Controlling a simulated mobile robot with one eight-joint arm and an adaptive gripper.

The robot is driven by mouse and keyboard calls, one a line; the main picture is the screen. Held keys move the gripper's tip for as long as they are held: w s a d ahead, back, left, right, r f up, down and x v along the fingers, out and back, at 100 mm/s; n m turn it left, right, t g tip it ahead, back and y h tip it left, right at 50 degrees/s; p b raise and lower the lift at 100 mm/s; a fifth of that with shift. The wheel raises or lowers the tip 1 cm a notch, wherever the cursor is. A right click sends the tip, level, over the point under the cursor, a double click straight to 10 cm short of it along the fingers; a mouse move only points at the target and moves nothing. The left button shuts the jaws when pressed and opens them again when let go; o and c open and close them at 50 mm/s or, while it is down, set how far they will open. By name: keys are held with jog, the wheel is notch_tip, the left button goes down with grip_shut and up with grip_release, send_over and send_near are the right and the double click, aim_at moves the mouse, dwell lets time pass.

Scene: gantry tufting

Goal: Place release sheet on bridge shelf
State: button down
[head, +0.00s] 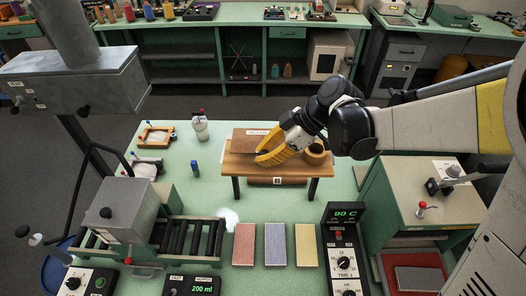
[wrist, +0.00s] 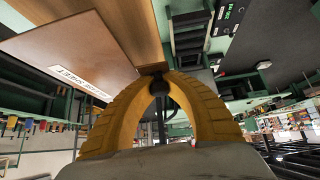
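The release sheet (head: 250,142) is a flat brown panel with a white label, over the left part of the wooden bridge shelf (head: 241,171). In the wrist view the sheet (wrist: 60,40) fills the upper left with its label readable, and the lighter wood of the shelf (wrist: 137,28) shows beside it. My gripper (head: 259,158) reaches in from the right, low over the shelf. Its yellow fingers (wrist: 157,74) arch together and their tips nearly meet at the sheet's corner. They look shut on its edge; the exact contact is partly hidden. Whether the sheet rests fully on the shelf is unclear.
Red, blue and yellow panels (head: 275,244) lie in front. A roller track (head: 190,238) is at left, a control box (head: 343,250) at front right.

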aim_at(262, 171)
jog(key=shift+w+a+f, duration=0.1)
jog(key=shift+a+f, duration=0.1)
jog(key=shift+f, duration=1.85)
jog(key=shift+f+b, duration=0.1)
jog(key=shift+b, duration=0.2)
jog(key=shift+f, duration=0.15)
jog(key=c, duration=1.5)
grip_release()
jog(key=shift+d, duration=0.1)
jog(key=shift+r, duration=0.35)
jog(key=p+v, duration=0.1)
jog(key=v, duration=1.1)
